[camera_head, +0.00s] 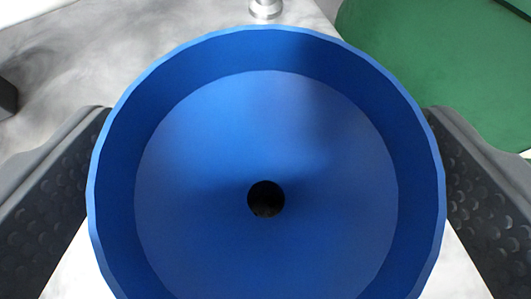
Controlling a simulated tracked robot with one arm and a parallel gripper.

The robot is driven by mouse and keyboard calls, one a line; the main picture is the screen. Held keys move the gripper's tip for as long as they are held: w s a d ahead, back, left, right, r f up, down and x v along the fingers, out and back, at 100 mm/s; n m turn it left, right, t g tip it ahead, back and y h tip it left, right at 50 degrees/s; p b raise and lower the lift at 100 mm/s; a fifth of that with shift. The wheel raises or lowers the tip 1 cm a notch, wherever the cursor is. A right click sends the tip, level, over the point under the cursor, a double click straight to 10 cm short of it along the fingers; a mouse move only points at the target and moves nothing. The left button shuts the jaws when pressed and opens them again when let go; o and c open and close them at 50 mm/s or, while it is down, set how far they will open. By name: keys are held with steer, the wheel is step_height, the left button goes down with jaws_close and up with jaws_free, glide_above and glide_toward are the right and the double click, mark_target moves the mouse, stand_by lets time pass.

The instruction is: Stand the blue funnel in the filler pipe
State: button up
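The blue funnel (266,130) fills the middle of the view. I look down into its wide mouth, and its dark round outlet hole shows low in the centre. My gripper (267,115) has one dark, studded finger at the left of the funnel and one at the right. Both fingers meet its outer wall, so the gripper looks shut on it. The funnel's underside and spout are hidden. A small silvery metal fitting (265,8) shows just beyond the far rim; I cannot tell whether it is the filler pipe. No other pipe is visible.
A pale grey, marbled surface (60,75) lies below and to the left. A green area (430,60) fills the upper right. A dark block (6,98) shows at the left edge. The funnel hides what is directly beneath it.

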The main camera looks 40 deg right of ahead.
steer(key=shift+s+a+r, duration=0.1)
steer(key=shift+r, duration=0.2)
steer(key=v, duration=1.1)
steer(key=shift+s+a, duration=0.15)
steer(key=shift+s, duration=0.2)
steer(key=w+a+r+n+t+y, duration=0.2)
steer(key=a+r, duration=0.4)
steer(key=r, duration=0.4)
steer(key=w+a+r+n+t+y, duration=0.1)
steer(key=w+a+r, duration=0.2)
steer(key=a+r, duration=0.45)
steer(key=w+a+r+n+t+y, duration=0.2)
steer(key=a+r, duration=0.2)
steer(key=r, duration=0.7)
steer(key=s+a+r+n+y, duration=0.1)
steer(key=s+a+r, duration=0.5)
steer(key=r, duration=0.4)
steer(key=s+a+r+n+y, duration=0.1)
steer(key=s+a+r, duration=0.5)
steer(key=r, duration=0.5)
steer(key=shift+s+a+t, duration=0.3)
steer(key=shift+a, duration=0.75)
